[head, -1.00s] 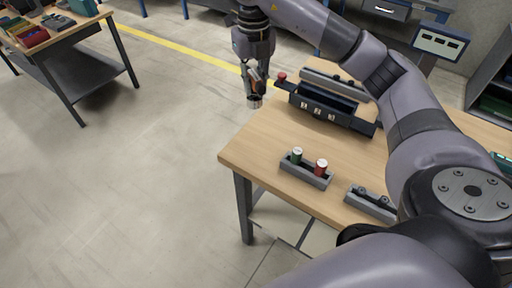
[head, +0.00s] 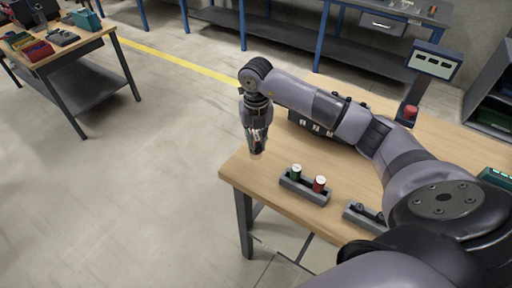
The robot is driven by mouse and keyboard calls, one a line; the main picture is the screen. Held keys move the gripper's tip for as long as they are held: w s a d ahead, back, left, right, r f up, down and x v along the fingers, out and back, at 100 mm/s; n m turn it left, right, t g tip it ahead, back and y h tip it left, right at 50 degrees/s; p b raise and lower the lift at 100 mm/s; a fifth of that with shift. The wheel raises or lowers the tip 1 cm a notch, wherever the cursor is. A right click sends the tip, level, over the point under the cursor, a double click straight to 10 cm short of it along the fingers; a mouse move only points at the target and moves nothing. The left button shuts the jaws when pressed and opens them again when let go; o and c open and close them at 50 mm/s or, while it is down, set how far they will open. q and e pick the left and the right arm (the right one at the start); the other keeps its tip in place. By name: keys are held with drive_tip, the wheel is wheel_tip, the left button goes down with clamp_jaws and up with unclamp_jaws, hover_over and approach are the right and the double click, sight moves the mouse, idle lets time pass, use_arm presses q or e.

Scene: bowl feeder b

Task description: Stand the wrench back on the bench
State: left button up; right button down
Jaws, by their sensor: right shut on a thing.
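My right gripper (head: 257,138) points down just off the left edge of the wooden bench (head: 355,190). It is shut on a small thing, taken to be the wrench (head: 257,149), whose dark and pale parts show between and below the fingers. The fingers cover most of it, so its shape and tilt are hard to tell. It looks clear of the bench top. My left gripper is not in view.
My arm partly hides a dark feeder unit (head: 310,124). A display post (head: 433,62) stands behind.

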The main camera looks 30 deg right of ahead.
wheel_tip(320, 180, down, 4)
drive_tip(key=shift+f+p, duration=0.1)
drive_tip(key=shift+p, duration=0.45)
drive_tip(key=shift+f, duration=0.15)
drive_tip(key=shift+f, duration=0.25)
drive_tip(key=c, duration=1.5)
unclamp_jaws()
drive_tip(key=shift+r, duration=0.1)
